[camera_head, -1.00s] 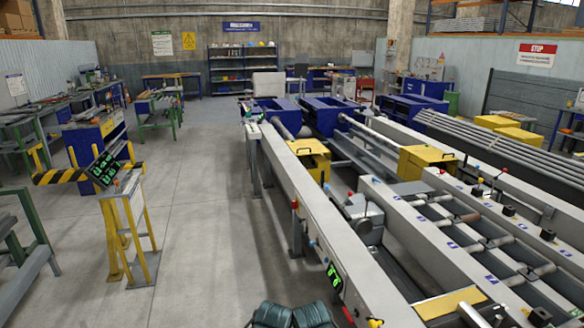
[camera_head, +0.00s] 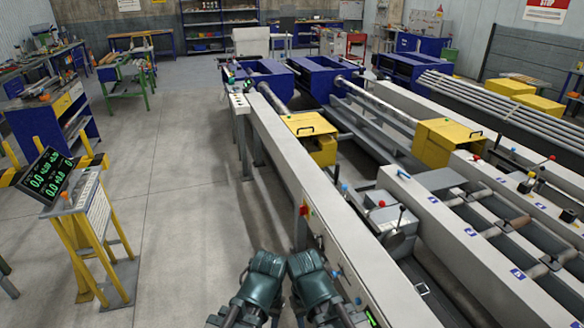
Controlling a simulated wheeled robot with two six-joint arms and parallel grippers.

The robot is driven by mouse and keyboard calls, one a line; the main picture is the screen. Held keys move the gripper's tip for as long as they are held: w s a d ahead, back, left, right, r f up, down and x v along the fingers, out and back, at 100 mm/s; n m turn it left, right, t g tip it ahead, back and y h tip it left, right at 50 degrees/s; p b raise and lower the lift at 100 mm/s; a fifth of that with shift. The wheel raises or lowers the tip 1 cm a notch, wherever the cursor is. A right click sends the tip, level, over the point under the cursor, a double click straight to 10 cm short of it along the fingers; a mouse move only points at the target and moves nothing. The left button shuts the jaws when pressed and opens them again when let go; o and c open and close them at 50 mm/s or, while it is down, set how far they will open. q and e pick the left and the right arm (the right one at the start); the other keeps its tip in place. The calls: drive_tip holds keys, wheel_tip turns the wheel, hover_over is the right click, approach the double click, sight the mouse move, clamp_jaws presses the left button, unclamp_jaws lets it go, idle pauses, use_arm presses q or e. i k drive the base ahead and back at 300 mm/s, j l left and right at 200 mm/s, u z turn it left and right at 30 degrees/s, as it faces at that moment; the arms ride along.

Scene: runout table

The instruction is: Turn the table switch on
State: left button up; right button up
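The long light-grey runout table (camera_head: 290,165) runs from the lower right toward the far end at upper left. On its near side face a small red-and-yellow fitting (camera_head: 305,209) shows; it may be a switch, but its position is too small to read. A panel with small buttons (camera_head: 239,100) sits at the table's far left end. I cannot tell which fitting is the table switch. Two dark teal links of my arms show at the bottom centre, side by side, left of the table's near end. No gripper fingers show, and nothing of mine visibly touches the fittings.
A yellow stand with a tilted green-digit display (camera_head: 49,175) stands at left. Clear concrete floor (camera_head: 190,190) lies between it and the table. A yellow box (camera_head: 310,138) sits along the table. Rollers and more rails (camera_head: 500,215) fill the right.

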sight(303, 209)
drive_tip(key=i+j, duration=0.2)
drive_tip(key=i, duration=0.25)
drive_tip(key=i+j, duration=0.2)
drive_tip(key=i, duration=0.25)
drive_tip(key=i+j, duration=0.2)
drive_tip(key=i, duration=0.25)
drive_tip(key=i+j+z, duration=0.1)
drive_tip(key=i, duration=0.35)
drive_tip(key=j, duration=0.1)
